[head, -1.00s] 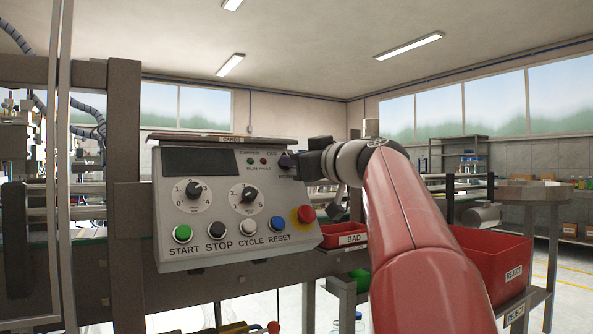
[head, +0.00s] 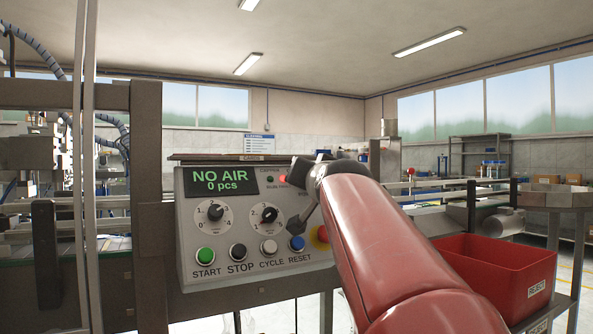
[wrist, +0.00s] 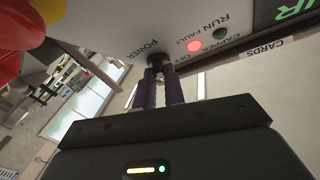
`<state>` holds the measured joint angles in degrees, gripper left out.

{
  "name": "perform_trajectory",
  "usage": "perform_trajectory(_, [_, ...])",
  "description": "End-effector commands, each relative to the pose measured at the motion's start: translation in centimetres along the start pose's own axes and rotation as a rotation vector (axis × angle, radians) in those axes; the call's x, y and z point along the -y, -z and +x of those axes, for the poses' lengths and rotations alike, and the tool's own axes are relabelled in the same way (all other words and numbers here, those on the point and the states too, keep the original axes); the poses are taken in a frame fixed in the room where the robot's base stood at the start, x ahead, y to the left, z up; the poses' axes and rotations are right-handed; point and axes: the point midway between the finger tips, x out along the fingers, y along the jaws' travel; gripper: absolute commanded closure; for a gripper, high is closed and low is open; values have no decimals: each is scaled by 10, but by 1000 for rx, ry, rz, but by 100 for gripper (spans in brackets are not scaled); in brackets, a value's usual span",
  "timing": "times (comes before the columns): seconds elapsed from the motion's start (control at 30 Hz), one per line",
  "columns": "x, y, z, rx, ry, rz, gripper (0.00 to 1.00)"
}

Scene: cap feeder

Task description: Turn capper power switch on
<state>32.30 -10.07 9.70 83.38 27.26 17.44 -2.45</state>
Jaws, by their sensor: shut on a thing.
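The capper control panel (head: 230,225) is a grey sloped box with a lit green display (head: 219,180) reading "NO AIR 0 pcs". In the wrist view, my gripper (wrist: 159,76) is shut on the black knob of the power switch (wrist: 160,59), beside the word POWER. Its two dark fingers sit on either side of the knob. A red lamp (wrist: 194,46) glows near the FAULT label, and a green lamp (wrist: 219,33) is beside it. In the head view, my red arm and wrist hide the switch and fingertips.
Green, black, white and blue buttons (head: 240,251) line the panel's lower edge, below two dials. The red and yellow stop button (head: 321,235) is partly behind my arm. A red reject bin (head: 500,275) stands at right. A grey post (head: 147,200) stands left of the panel.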

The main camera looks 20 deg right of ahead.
Motion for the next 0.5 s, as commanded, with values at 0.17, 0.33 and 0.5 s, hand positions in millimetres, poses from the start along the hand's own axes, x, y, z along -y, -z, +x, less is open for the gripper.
perform_trajectory(0.17, [1,1,0,0,-27,33,100])
perform_trajectory(0.33, [1,0,0,1,-38,48,100])
perform_trajectory(0.5, [1,0,0,1,-40,52,100])
